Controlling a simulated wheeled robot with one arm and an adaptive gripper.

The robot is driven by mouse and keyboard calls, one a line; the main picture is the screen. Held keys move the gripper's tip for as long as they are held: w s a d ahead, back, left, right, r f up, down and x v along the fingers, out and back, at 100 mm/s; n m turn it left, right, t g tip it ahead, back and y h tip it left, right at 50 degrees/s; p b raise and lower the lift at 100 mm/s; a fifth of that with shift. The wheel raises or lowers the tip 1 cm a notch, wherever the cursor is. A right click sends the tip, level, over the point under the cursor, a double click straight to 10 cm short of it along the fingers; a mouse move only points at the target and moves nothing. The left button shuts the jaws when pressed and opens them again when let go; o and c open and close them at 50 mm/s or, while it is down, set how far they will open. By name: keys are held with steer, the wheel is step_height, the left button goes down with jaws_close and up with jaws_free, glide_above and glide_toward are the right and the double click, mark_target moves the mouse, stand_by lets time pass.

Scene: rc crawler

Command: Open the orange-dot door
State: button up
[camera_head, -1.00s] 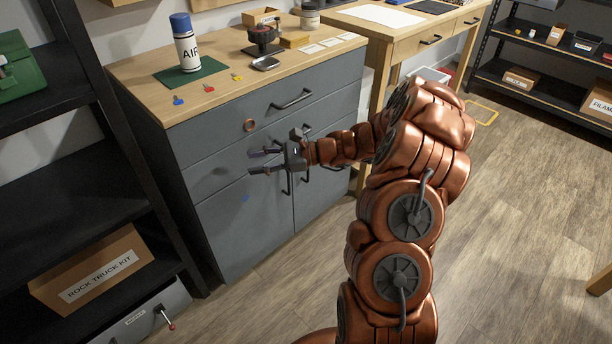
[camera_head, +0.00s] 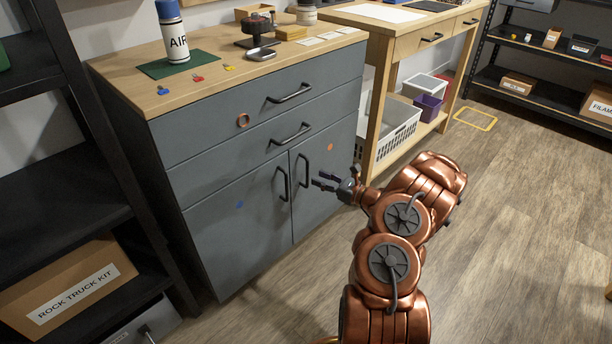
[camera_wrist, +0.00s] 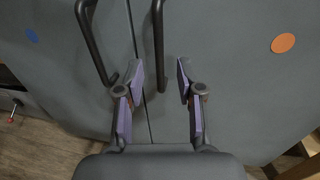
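The orange-dot door (camera_head: 316,178) is the right-hand lower door of the grey cabinet, and it is closed. Its orange dot (camera_head: 330,147) sits near the upper right; it also shows in the wrist view (camera_wrist: 283,43). The door's dark vertical handle (camera_head: 302,171) is near its left edge and shows in the wrist view (camera_wrist: 158,45). My gripper (camera_head: 322,181) is in front of this door, right of the handle in the head view. In the wrist view my gripper (camera_wrist: 160,80) is open, its fingertips either side of the handle's lower end. I cannot tell the remaining depth.
The blue-dot door (camera_head: 238,213) is closed at the left, its handle (camera_head: 282,183) close beside the other one. Closed drawers (camera_head: 270,110) lie above. A wooden workbench (camera_head: 375,125) with a white basket (camera_head: 392,128) stands right of the cabinet. The floor in front is clear.

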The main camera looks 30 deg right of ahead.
mark_target(307, 185)
steer(key=b+x, duration=0.1)
steer(key=x, duration=0.5)
steer(key=shift+s, duration=0.1)
jaws_close()
stand_by(0.6)
